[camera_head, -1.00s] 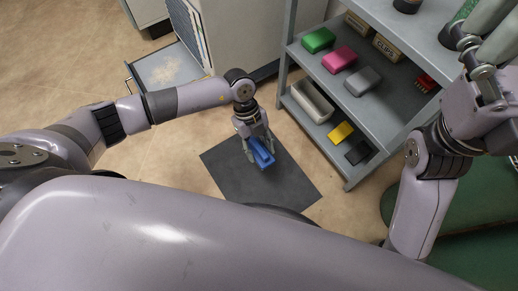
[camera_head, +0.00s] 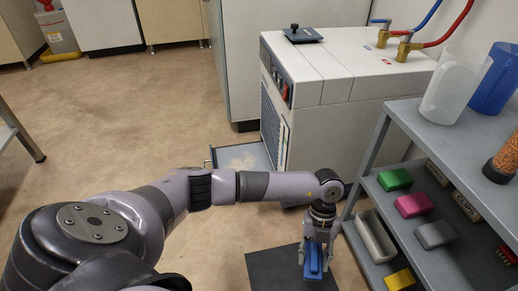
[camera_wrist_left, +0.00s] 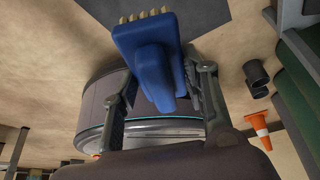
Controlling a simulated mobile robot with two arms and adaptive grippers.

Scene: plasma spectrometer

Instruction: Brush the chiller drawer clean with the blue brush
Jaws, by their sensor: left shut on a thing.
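The blue brush (camera_head: 314,262) is held in my left gripper (camera_head: 318,246), above the dark mat on the floor. In the left wrist view the brush (camera_wrist_left: 150,55) fills the space between the two fingers, with pale bristle tufts at its far edge. The left gripper (camera_wrist_left: 160,95) is shut on it. The chiller drawer (camera_head: 244,158) is pulled out low at the front of the white chiller (camera_head: 335,75). Pale debris (camera_head: 238,163) lies on the drawer's floor. My left forearm passes in front of the drawer's near part. My right gripper is out of view.
A grey shelf unit (camera_head: 450,150) stands at the right, holding green, pink and grey blocks, a clear jug (camera_head: 452,85) and a blue jug (camera_head: 497,85). The dark mat (camera_head: 275,272) lies below my gripper. Floor left of the drawer is open.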

